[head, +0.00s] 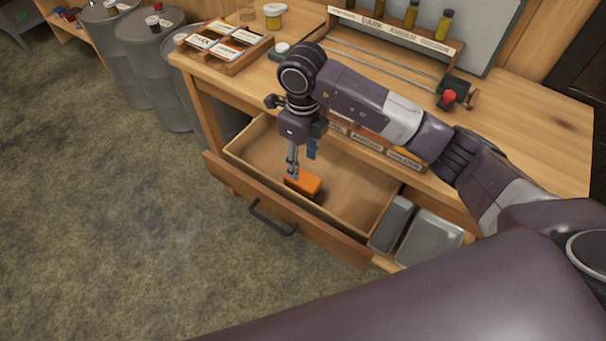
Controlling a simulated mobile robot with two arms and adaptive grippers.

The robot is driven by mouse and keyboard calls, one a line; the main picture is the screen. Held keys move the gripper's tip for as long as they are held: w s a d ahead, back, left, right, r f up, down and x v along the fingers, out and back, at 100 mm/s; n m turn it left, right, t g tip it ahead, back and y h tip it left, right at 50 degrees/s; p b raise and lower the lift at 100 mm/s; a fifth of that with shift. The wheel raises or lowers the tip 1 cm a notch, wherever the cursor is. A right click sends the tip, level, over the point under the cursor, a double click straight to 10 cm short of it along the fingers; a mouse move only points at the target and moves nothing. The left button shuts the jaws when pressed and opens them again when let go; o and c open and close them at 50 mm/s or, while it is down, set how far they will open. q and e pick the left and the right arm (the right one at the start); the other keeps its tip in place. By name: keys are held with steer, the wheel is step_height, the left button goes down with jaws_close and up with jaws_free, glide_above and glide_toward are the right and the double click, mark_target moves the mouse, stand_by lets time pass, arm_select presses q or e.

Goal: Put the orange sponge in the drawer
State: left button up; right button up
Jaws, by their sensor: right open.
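The orange sponge (304,183) lies inside the open wooden drawer (352,203), near its front wall, and looks to be resting on the drawer floor. My right gripper (297,172) reaches down into the drawer from above. Its jaws are open, with the fingertips right at the sponge; one finger overlaps the sponge's left end in the picture. I cannot tell whether they touch it. The drawer is pulled out from the wooden workbench (560,130). My left gripper is not in view.
The drawer front has a dark handle (273,219). Grey metal pans (428,238) sit right of the drawer. The benchtop holds a tray of labelled cards (222,47), a yellow-labelled jar (274,16) and a rack of amber bottles (411,14). Grey barrels (152,62) stand left. The floor in front is clear.

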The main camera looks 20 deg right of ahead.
mark_target(303, 178)
step_height(303, 178, up, 4)
steer(key=shift+r+b, duration=0.2)
steer(key=shift+b, duration=0.15)
